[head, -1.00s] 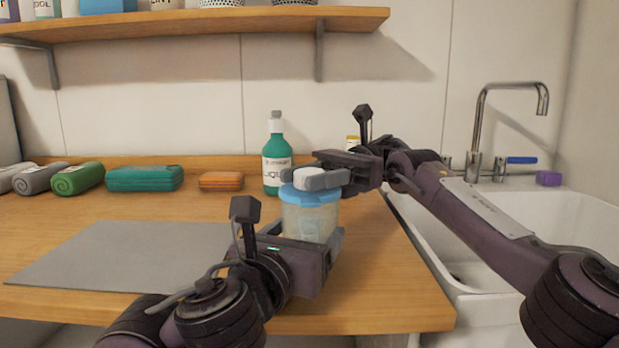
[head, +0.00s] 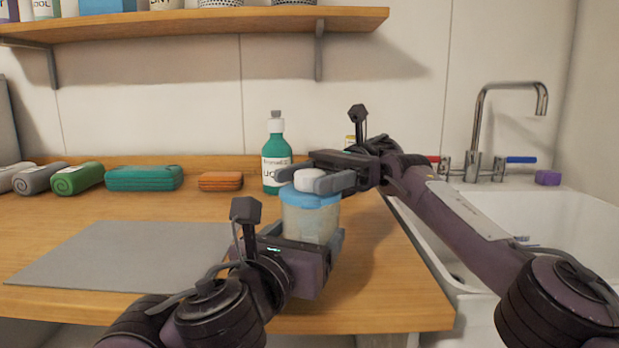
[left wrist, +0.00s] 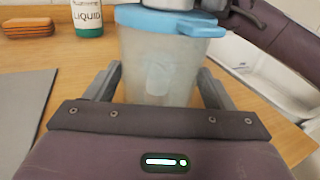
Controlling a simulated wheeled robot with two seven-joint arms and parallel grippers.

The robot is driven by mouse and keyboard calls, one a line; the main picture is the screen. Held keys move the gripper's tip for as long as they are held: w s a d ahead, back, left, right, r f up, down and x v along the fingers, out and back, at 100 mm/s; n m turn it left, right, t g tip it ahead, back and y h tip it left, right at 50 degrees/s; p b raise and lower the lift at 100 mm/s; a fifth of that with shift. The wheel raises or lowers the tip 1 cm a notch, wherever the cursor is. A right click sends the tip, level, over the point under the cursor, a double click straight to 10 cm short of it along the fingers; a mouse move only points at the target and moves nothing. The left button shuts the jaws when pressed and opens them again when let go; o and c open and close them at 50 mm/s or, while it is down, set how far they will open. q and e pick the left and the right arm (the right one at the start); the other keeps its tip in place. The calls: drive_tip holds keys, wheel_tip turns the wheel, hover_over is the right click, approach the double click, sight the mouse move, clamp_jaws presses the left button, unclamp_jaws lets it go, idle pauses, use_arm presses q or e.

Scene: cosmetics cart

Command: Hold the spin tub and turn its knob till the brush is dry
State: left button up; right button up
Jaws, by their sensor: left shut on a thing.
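The spin tub (head: 310,222) is a cloudy, see-through cup with a blue lid (head: 322,199) and a white knob (head: 308,181) on top. It stands upright near the counter's front right. My left gripper (head: 308,240) is shut on the tub's body, with a finger on each side in the left wrist view (left wrist: 157,85). A faint pale shape shows inside the tub; I cannot make out the brush clearly. My right gripper (head: 318,176) is at the knob, with its fingers on either side. Whether they press on it is unclear.
A green liquid bottle (head: 276,160) stands behind the tub. An orange block (head: 220,181), a teal case (head: 145,178) and rolled towels (head: 78,178) line the back. A grey mat (head: 130,257) lies left. The sink (head: 540,225) is right, and a shelf (head: 200,24) hangs above.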

drive_tip(key=shift+d+r+t+y, duration=0.1)
drive_tip(key=shift+r+t+y, duration=0.05)
drive_tip(key=shift+t+y, duration=0.2)
